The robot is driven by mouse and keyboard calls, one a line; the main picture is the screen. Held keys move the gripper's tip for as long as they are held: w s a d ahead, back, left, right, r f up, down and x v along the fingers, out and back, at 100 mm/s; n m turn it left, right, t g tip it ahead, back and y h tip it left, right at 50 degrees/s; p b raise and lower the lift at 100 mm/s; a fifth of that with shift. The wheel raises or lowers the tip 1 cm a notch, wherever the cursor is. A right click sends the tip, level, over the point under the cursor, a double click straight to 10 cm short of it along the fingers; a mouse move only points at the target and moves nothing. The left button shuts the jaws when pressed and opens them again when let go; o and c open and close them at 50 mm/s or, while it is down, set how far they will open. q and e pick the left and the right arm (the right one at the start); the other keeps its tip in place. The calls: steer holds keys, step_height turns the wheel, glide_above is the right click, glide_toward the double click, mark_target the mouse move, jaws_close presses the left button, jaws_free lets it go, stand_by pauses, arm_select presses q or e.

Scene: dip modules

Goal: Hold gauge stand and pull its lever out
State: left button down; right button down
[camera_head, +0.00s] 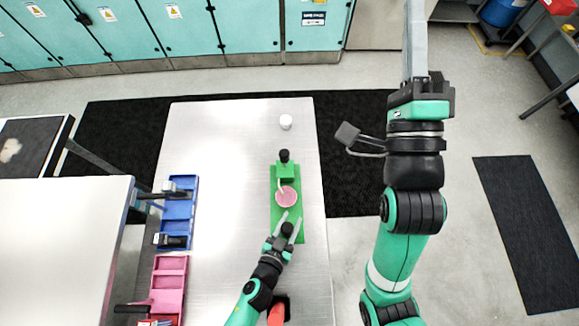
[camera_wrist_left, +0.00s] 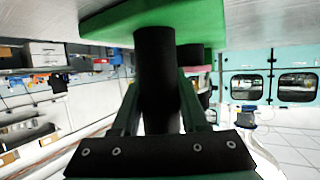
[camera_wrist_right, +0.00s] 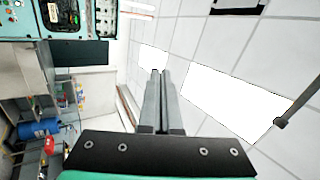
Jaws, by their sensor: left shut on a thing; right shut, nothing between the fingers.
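The gauge stand (camera_head: 275,215) is a green base lying lengthwise on the steel table. It carries a pink round disc (camera_head: 287,197) and a black-topped green block (camera_head: 284,168) at its far end. A thin pale piece beside the disc may be the lever; I cannot tell. My left gripper (camera_head: 287,228) is shut on an upright black post (camera_wrist_left: 155,75) at the stand's near end. The green base also shows above the post in the left wrist view (camera_wrist_left: 115,20). My right gripper (camera_wrist_right: 160,78) is shut and empty, raised at the right, apart from the stand.
A blue tray (camera_head: 179,212) with black items and a pink tray (camera_head: 170,278) stand along the table's left edge. A white cup-like object (camera_head: 286,122) is at the far end. A red object (camera_head: 277,313) is near the front. The table's middle left is clear.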

mark_target(286, 160)
steer(key=a+f+g+y, duration=0.1)
steer(key=a+f+g, duration=0.2)
steer(key=f, duration=0.9)
steer(key=a+f+g+y, duration=0.2)
steer(key=a+f, duration=0.2)
steer(key=f, duration=0.8)
steer(key=s+a+f+n+g, duration=0.1)
steer(key=s+f, duration=0.4)
steer(key=f, duration=0.5)
steer(key=s+a+f+n+g+y, duration=0.1)
steer(key=s+a+f+g, duration=0.2)
steer(key=s+f, duration=0.3)
step_height(286, 160, down, 4)
steer(key=shift+s+f+g+y, duration=0.15)
steer(key=shift+g+y, duration=0.15)
steer(key=shift+g, duration=0.2)
steer(key=shift+a, duration=0.15)
steer(key=x, duration=0.4)
steer(key=r+x, duration=0.1)
steer(key=x, duration=0.8)
steer(key=shift+w+a+r, duration=0.1)
steer(key=shift+w, duration=0.5)
